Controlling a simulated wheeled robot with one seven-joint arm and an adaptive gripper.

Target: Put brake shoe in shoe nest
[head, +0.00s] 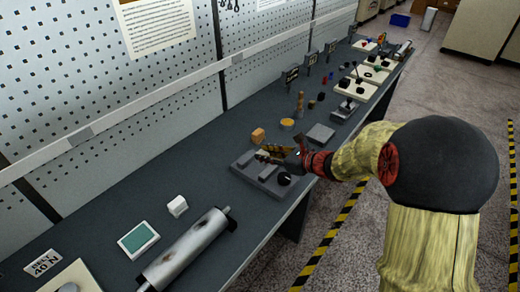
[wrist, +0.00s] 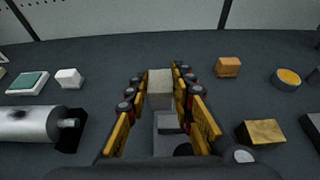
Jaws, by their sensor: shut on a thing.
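My gripper (head: 277,153) is over a dark grey fixture (head: 254,180) on the bench. In the wrist view, its yellow-plated fingers (wrist: 162,100) are closed on the sides of a pale grey-beige block (wrist: 160,87), which appears to be the brake shoe. A grey slotted part (wrist: 168,124) shows below the block, between the fingers; it may be the shoe nest. The fingers hide much of the fixture, and I cannot tell whether the block touches it. A black knob (head: 284,179) stands at the fixture's near right end.
An orange block (head: 257,135) and a yellow disc (head: 287,124) stand behind the fixture. A white cube (head: 177,206), a green-topped pad (head: 139,239) and a metal cylinder (head: 187,250) lie to the left. A brass-coloured block (wrist: 262,133) is right of the fingers. A pegboard wall backs the bench.

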